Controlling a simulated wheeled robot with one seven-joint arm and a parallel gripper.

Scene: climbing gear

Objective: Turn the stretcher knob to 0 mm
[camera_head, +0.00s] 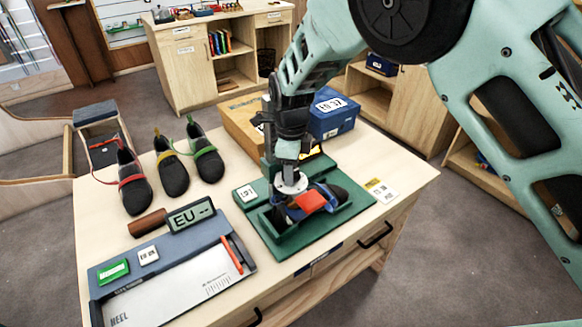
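A green stretcher base (305,243) stands on the near right of the wooden table. A dark shoe with blue parts (338,196) sits in it, with a red piece (309,201) on top. A pale round disc, which looks like the knob (291,184), is directly below my gripper (289,166). My gripper points down and seems to be at the disc, but I cannot tell whether it touches. Its fingers are too small and covered to show whether they are open or shut. No millimetre reading on the stretcher is legible.
Several climbing shoes (172,172) stand at the left. A sizing device (175,273) marked HEEL, with an EU display (191,215), lies at the front left. A small white card (381,190) lies at right.

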